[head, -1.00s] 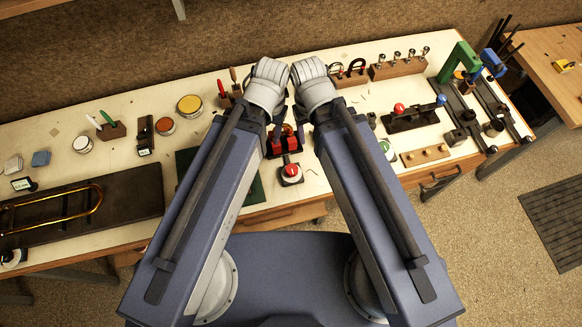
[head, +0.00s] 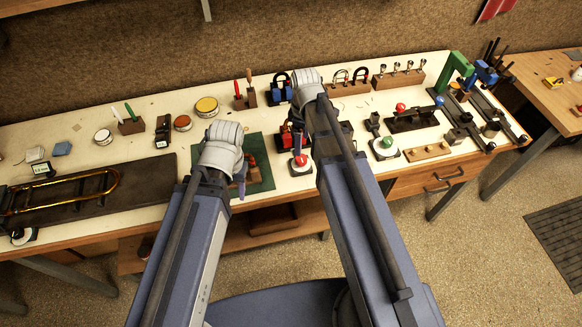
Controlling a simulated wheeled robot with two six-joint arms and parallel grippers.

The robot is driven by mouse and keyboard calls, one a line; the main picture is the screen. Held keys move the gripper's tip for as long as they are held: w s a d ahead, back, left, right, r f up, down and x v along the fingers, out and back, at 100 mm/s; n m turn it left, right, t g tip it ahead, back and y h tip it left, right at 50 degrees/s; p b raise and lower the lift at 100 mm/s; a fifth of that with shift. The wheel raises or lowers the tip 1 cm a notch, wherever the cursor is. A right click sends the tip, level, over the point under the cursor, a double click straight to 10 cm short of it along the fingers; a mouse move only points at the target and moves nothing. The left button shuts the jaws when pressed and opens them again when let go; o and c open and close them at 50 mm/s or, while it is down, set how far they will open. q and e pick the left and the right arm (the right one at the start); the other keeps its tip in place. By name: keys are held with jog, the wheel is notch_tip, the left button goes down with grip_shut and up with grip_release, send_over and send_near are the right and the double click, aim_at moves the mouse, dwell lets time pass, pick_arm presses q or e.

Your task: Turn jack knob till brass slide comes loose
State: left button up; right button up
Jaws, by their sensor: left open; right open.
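The brass slide (head: 112,180), a long gold U-shaped tube, lies on a dark board at the left of the bench. A dark bar tool (head: 412,121) with a red knob (head: 400,107) and a blue knob (head: 440,101) stands at the right; I cannot tell whether either is the jack knob. My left gripper (head: 242,182) is open over the green mat, right of the slide and apart from it. My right gripper (head: 297,122) is open over the bench middle, left of the bar tool. Its fingers are largely hidden by its wrist and arm.
A red button (head: 301,160) and a green button (head: 386,145) stand near the front edge. The green mat (head: 262,152) holds small red parts. A wooden rack (head: 398,78) and a green clamp (head: 456,68) stand at the back right. Several tins stand at the back left.

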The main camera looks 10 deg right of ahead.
aim_at(301, 158)
jog(key=shift+f+b, duration=0.75)
notch_tip(301, 158, down, 6)
jog(key=b, duration=0.6)
jog(key=shift+f, duration=0.2)
grip_shut()
